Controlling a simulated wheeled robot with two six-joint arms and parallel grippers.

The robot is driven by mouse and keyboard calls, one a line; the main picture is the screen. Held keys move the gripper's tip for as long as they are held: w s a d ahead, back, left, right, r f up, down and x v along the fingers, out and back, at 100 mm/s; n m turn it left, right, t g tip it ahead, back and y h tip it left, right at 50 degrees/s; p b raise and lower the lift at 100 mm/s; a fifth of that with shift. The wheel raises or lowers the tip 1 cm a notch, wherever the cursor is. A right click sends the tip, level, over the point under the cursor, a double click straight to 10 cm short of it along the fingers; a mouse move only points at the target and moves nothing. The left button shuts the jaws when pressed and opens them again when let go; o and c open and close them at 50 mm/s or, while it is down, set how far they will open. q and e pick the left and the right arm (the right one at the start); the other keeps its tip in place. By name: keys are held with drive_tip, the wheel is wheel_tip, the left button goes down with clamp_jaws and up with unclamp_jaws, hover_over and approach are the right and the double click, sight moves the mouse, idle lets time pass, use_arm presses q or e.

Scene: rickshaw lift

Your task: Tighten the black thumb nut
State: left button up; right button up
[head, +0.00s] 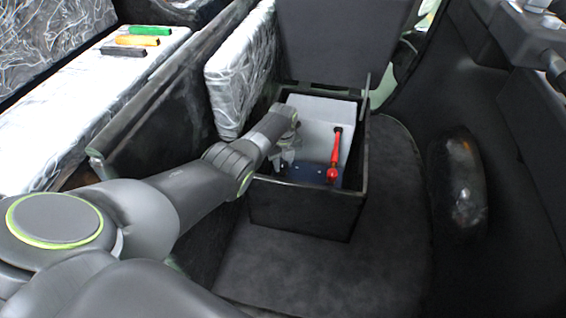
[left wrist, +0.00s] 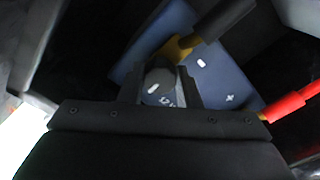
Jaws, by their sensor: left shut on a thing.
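The black thumb nut (left wrist: 159,78) shows in the left wrist view as a dark round knob between my gripper's fingers. My left gripper (left wrist: 160,92) is shut on it. A brass-coloured terminal piece (left wrist: 178,48) with a black cable end (left wrist: 222,20) lies just beyond the nut, over the blue battery (left wrist: 218,77). In the head view, my left gripper (head: 284,158) reaches down into the black box (head: 305,207), at the left part of the battery (head: 308,174); the nut is hidden there. My right gripper is not in view.
A red cable (head: 335,150) stands on the battery's right side, close to my gripper; it also shows in the left wrist view (left wrist: 292,102). The box's raised lid (head: 330,45) is behind. Black, orange and green blocks lie on the plastic-wrapped seat (head: 90,95).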

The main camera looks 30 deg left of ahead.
sight(283, 163)
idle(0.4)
use_arm(q)
drive_tip(key=o, duration=1)
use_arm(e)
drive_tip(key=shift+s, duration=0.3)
use_arm(q)
drive_tip(key=shift+r, duration=0.1)
drive_tip(key=shift+r, duration=0.15)
drive_tip(key=shift+r+p, duration=0.3)
drive_tip(key=shift+p, duration=0.05)
drive_tip(key=shift+r+p, duration=0.4)
drive_tip(key=shift+r, duration=0.35)
wheel_tip(283, 163, up, 15)
drive_tip(key=p, duration=0.3)
drive_tip(key=shift+p, duration=0.3)
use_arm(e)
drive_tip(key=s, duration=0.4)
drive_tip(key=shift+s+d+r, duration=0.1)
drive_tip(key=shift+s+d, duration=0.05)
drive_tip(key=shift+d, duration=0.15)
